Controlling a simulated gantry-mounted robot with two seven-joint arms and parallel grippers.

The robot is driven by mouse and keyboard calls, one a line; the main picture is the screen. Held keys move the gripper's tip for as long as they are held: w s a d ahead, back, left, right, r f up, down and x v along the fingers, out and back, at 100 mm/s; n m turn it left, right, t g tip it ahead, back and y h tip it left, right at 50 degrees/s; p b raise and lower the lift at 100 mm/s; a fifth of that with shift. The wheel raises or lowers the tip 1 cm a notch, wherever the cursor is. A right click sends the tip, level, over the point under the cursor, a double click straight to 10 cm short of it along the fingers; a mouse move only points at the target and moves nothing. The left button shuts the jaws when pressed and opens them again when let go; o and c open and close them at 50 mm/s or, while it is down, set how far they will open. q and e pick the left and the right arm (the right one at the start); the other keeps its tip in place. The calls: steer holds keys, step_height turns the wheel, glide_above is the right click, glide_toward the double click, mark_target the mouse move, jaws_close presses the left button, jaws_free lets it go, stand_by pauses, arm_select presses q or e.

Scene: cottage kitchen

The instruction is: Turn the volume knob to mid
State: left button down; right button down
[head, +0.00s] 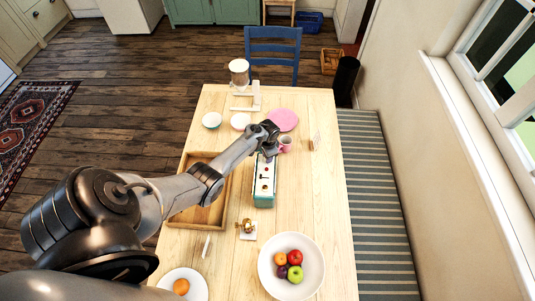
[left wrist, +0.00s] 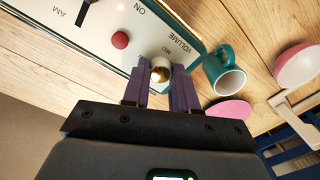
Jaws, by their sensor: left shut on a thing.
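A teal radio (head: 264,192) with a pale top panel stands on the wooden table. In the left wrist view, its panel (left wrist: 72,42) carries the printed words VOLUME, MID, ON and AM. The shiny volume knob (left wrist: 160,68) sits beside the MID mark. My left gripper (head: 268,149) is over the far end of the radio and hides the knob in the head view. In the left wrist view, my left gripper's two dark fingers (left wrist: 163,80) are shut on the knob. The knob's pointer cannot be made out. My right gripper is not in view.
A red button (left wrist: 120,40) is near the knob. A teal mug (left wrist: 226,78) stands close by, with a pink plate (head: 283,119) behind. A wooden tray (head: 213,216) lies left of the radio. A brass object (head: 246,226) and a fruit bowl (head: 270,279) are in front.

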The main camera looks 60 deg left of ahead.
arm_select(q)
steer(key=m, duration=0.3)
steer(key=shift+m+p, duration=0.3)
steer(key=shift+m, duration=1.7)
steer(key=c, duration=0.9)
jaws_free()
steer(key=shift+s+d+r+p, duration=0.15)
steer(key=shift+r+p, duration=0.8)
steer(key=shift+r, duration=1.75)
steer(key=shift+s+d+r+p, duration=0.1)
steer(key=shift+r+p, duration=0.85)
steer(key=shift+r, duration=1.75)
